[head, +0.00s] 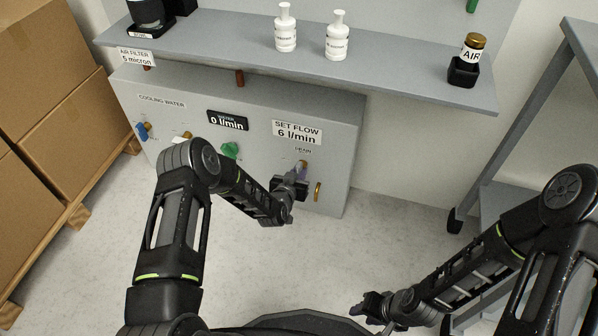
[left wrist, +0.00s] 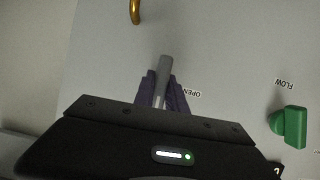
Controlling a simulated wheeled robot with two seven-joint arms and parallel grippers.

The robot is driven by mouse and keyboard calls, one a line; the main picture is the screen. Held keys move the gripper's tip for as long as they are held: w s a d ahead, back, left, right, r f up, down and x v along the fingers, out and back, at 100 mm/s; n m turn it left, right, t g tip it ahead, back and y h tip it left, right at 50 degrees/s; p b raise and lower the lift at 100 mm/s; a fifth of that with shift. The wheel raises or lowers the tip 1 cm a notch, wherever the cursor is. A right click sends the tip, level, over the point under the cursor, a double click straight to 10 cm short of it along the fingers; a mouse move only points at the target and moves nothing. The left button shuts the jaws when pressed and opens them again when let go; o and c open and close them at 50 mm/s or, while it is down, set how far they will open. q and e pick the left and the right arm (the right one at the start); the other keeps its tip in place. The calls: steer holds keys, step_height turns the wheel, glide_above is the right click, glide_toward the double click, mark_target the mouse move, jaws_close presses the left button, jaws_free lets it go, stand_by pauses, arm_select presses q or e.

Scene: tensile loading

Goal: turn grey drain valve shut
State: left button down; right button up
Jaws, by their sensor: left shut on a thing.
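The grey drain valve handle (left wrist: 165,68) shows in the left wrist view between the fingers of my left gripper (left wrist: 160,88). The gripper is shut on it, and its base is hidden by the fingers. An OPEN label (left wrist: 189,93) is beside the handle. In the head view my left gripper (head: 297,175) is at the DRAIN label (head: 303,150) on the right part of the grey panel (head: 345,130), and the handle is mostly hidden there. My right gripper (head: 368,308) hangs at the lower right, away from the panel; its jaws are too small to read.
A green flow knob (head: 230,150) is left of the drain valve, with a blue valve (head: 143,130) further left. A brass hook-shaped pipe (head: 318,191) is just right of my left gripper. A shelf (head: 390,72) with bottles overhangs the panel. Cardboard boxes (head: 60,120) stand at left.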

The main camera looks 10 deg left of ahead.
arm_select(q)
steer(key=shift+f, duration=0.15)
stand_by(0.3)
steer(key=c, duration=1.4)
jaws_free()
steer(key=shift+o, duration=0.2)
steer(key=p+v, duration=0.2)
steer(key=v, duration=0.6)
steer(key=shift+p, duration=0.4)
steer(key=shift+d, duration=0.1)
